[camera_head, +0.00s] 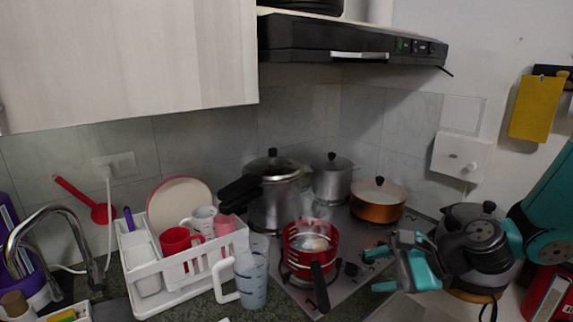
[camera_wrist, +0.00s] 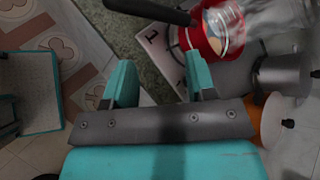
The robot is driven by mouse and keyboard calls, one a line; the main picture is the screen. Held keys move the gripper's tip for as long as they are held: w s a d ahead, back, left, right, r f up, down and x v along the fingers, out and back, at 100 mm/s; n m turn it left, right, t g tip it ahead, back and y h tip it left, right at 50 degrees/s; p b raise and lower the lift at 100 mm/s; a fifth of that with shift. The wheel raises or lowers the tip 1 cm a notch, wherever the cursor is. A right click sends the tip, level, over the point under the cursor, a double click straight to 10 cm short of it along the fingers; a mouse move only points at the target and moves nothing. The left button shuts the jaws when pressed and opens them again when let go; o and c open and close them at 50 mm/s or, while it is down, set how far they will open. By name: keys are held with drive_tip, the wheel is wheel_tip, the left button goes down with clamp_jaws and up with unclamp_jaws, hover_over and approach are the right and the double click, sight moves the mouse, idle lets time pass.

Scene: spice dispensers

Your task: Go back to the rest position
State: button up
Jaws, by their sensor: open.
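My gripper (camera_head: 382,270) is at the right of the head view, in front of the stove's right side, with nothing between its fingers. In the wrist view my gripper (camera_wrist: 160,75) shows two teal fingers spread apart, over the edge of the counter. The red pot (camera_head: 311,262) sits on the stove to the left of my gripper, apart from it. Its dark handle points toward the front. The red pot (camera_wrist: 208,45) also shows at the top of the wrist view, with food inside and a blurry whitish haze beside it.
A copper pot (camera_head: 378,205), a steel pot (camera_head: 331,180) and a pressure cooker (camera_head: 275,200) stand on the back of the stove. A white dish rack (camera_head: 150,300) and a clear measuring jug (camera_head: 250,280) are to the left. The range hood (camera_head: 345,42) hangs above.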

drive_tip(key=s+a+r+n+g+h, duration=0.1)
drive_tip(key=s+r+n, duration=0.4)
drive_tip(key=s+n, duration=0.5)
drive_tip(key=s+a+r+n+g+h, duration=0.2)
drive_tip(key=s+r+n+h, duration=0.3)
drive_tip(key=s+n, duration=0.5)
drive_tip(key=shift+s+a+r+n+g, duration=0.15)
drive_tip(key=shift+s+r+n+g, duration=0.35)
drive_tip(key=shift+g, duration=0.4)
drive_tip(key=shift+w, duration=0.1)
